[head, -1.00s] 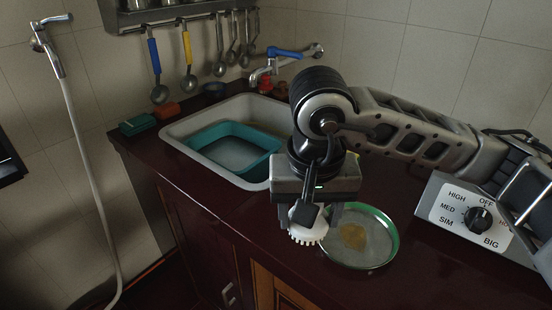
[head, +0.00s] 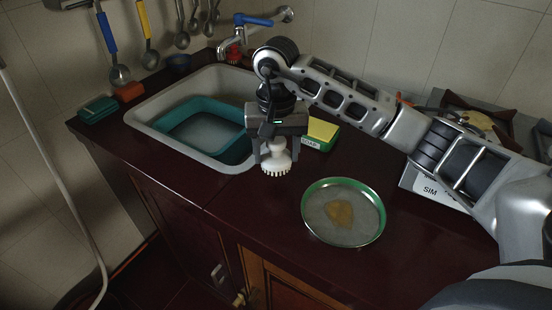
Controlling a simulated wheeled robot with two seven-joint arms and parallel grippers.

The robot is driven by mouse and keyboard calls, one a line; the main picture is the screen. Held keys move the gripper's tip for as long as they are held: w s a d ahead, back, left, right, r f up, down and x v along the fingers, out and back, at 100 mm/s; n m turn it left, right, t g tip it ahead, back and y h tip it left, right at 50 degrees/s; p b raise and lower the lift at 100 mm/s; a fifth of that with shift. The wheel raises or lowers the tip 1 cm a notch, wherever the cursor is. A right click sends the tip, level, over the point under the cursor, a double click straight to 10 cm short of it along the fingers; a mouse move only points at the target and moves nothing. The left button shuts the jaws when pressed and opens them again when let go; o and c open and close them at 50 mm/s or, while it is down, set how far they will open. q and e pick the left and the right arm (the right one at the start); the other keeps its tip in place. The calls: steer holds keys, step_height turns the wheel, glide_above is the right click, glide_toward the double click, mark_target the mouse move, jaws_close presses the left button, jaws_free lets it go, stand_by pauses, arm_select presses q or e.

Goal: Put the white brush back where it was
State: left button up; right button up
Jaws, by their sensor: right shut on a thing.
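The white brush (head: 277,160) hangs bristles down from my right gripper (head: 276,146), which is shut on its upper part. The brush is over the counter, just right of the sink's front right corner. Whether its bristles touch the counter I cannot tell. My left gripper is not in view.
A green-rimmed plate (head: 343,212) with a brown stain lies on the dark counter (head: 270,210) to the right. A yellow and green sponge (head: 321,134) is just behind the gripper. The sink (head: 143,114) holds a teal basin (head: 178,127). A blue-handled tap (head: 253,20) stands behind.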

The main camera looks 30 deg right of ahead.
mark_target(276, 160)
steer(key=shift+w+d+f, duration=0.1)
steer(key=shift+w+f, duration=0.1)
steer(key=shift+f, duration=0.05)
steer(key=f, duration=0.1)
steer(key=f+p, duration=0.1)
steer(key=f, duration=0.1)
steer(key=shift+w+d, duration=0.1)
steer(key=shift+w, duration=0.1)
steer(key=shift+f, duration=0.35)
steer(key=shift+f, duration=0.2)
steer(key=o, duration=0.9)
steer(key=shift+r, duration=0.15)
